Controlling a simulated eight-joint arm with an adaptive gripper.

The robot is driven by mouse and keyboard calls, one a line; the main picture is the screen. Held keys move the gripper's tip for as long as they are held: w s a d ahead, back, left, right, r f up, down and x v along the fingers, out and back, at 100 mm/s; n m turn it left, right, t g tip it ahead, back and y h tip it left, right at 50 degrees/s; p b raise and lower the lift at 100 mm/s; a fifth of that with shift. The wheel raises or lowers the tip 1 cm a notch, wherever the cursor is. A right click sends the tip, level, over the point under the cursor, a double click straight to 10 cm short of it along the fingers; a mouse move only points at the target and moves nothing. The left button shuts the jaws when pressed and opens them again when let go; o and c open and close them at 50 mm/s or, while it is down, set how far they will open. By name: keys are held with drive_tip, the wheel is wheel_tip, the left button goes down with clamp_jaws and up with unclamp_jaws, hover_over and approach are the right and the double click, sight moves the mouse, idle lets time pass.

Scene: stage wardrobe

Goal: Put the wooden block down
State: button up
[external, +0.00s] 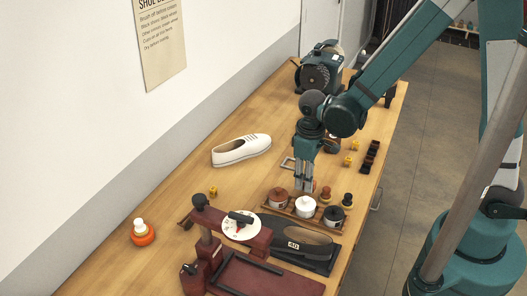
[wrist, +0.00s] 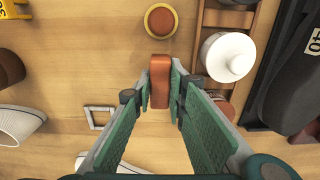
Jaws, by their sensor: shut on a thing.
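The wooden block (wrist: 161,81) is a small reddish-brown bar, seen in the wrist view between my fingertips. My gripper (wrist: 160,92) is shut on it, with one finger on each side. In the external view my gripper (external: 304,186) points down over the wooden table, just behind the rack of jars. There the block is mostly hidden by the fingers. I cannot tell whether it touches the table.
A wooden rack (wrist: 212,18) with several jars stands close to the right of my gripper, a white jar (wrist: 228,57) nearest. A round orange-rimmed item (wrist: 161,20) lies just beyond the block. A metal square frame (wrist: 100,117) and white shoe (external: 241,151) are left, with bare table between.

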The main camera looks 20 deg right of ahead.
drive_tip(key=shift+f, duration=0.8)
drive_tip(key=shift+f, duration=0.15)
drive_tip(key=o, duration=0.8)
drive_tip(key=shift+r+p, duration=0.7)
drive_tip(key=shift+r, duration=5.45)
